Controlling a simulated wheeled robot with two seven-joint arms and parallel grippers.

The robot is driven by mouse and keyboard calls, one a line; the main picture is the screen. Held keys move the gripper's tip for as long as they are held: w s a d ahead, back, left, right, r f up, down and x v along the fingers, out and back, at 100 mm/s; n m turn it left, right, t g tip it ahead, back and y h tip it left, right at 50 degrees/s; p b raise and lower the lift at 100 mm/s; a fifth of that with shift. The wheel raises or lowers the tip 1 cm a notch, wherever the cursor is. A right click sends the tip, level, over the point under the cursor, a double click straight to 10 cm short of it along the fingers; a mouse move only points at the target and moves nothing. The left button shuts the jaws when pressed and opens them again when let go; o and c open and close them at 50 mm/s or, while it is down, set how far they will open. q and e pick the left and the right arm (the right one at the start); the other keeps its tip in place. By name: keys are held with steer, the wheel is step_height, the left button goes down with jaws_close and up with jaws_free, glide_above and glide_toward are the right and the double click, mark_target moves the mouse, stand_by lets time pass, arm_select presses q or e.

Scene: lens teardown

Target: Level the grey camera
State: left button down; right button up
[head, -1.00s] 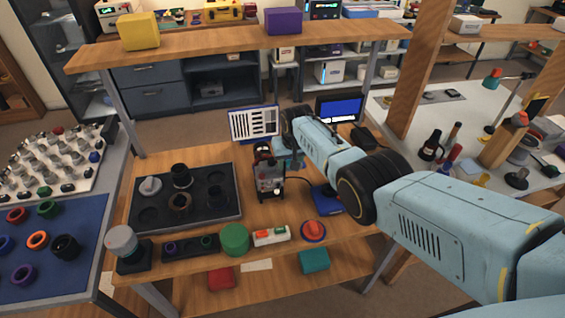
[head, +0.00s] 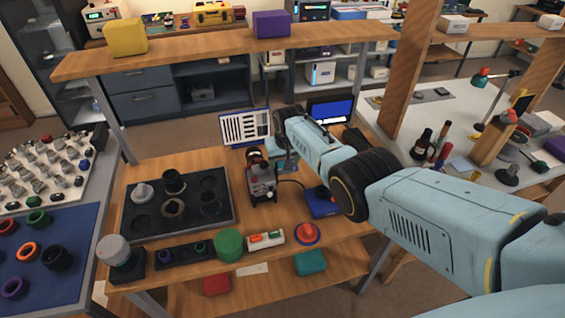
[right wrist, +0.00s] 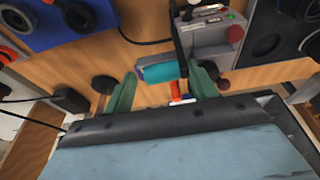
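The grey camera (head: 262,188), a small boxy device with a red part on top, stands on the wooden bench. In the right wrist view its grey body (right wrist: 207,48) has a red knob on one side. A teal cylinder (right wrist: 158,72) lies beside the body, seemingly joined to it. My right gripper (right wrist: 163,90) has its two green fingers apart, with the cylinder near the gap and clear space beside it. In the head view the right gripper (head: 286,158) is just right of the camera, partly hidden by my arm. I cannot tell whether it touches. My left gripper is out of view.
A black tray (head: 226,222) with lens parts lies left of the camera. A striped chart (head: 244,128) and a blue-screened monitor (head: 331,110) stand behind. A blue pad (head: 320,205) is to the right. A green cylinder (head: 229,245) and a red-topped button (head: 306,232) line the front.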

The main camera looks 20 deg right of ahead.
steer(key=shift+s+a+f, duration=0.1)
steer(key=shift+a, duration=0.05)
steer(key=shift+r+p, duration=0.3)
steer(key=p+v, duration=0.2)
steer(key=v, duration=0.2)
steer(key=shift+s+r+p, duration=0.1)
steer(key=shift+r+p, duration=0.15)
steer(key=shift+p, duration=0.15)
steer(key=p+v, duration=0.1)
steer(key=v, duration=0.7)
steer(key=shift+r, duration=0.15)
